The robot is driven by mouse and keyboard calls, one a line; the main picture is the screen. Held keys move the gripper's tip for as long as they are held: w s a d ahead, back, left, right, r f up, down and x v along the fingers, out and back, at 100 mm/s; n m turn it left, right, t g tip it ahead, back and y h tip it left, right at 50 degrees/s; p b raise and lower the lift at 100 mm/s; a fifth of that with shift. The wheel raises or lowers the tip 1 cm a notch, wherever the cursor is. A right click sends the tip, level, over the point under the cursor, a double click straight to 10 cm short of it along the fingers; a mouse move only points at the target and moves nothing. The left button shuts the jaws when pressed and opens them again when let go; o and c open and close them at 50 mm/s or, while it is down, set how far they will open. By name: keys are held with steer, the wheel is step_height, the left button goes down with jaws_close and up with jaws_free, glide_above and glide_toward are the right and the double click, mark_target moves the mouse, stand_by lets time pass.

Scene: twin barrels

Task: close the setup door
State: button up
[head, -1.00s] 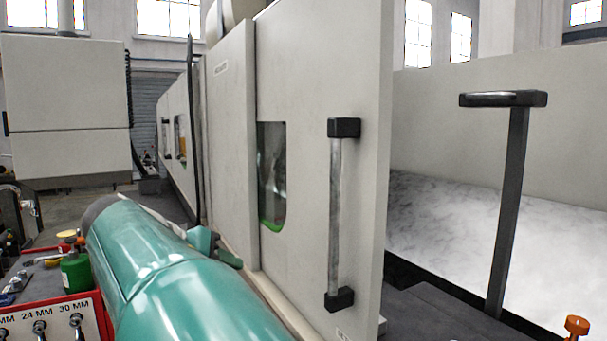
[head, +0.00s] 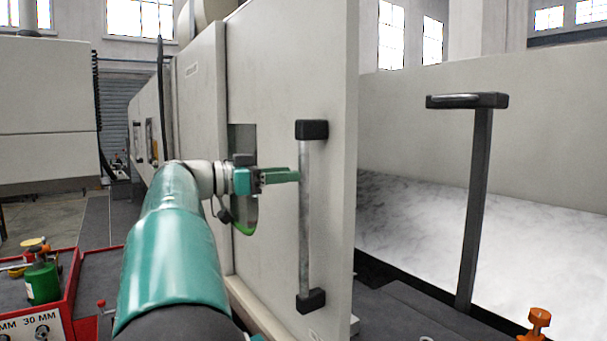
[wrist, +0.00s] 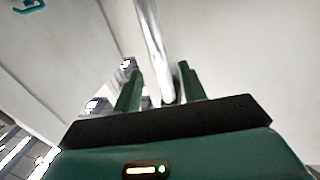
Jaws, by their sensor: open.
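The setup door is a pale grey panel (head: 275,75) with a small window and a vertical metal bar handle (head: 305,220) held by black end mounts. My gripper (head: 297,175) is at the upper part of the handle, just to its left in the head view. In the wrist view the handle bar (wrist: 152,45) runs down toward the space between the two green fingers (wrist: 160,88), which are apart. The gripper is open. Whether a finger touches the bar cannot be told.
A dark post with a flat top (head: 475,190) stands to the right of the door. An orange knob (head: 538,320) is at the lower right. A red tool tray (head: 70,290) with a green bottle (head: 42,280) is at the lower left. A grey cabinet (head: 45,110) stands behind it.

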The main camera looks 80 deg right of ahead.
mark_target(304, 173)
steer(key=x, duration=0.5)
steer(key=shift+c, duration=0.2)
steer(key=shift+d, duration=0.1)
jaws_close()
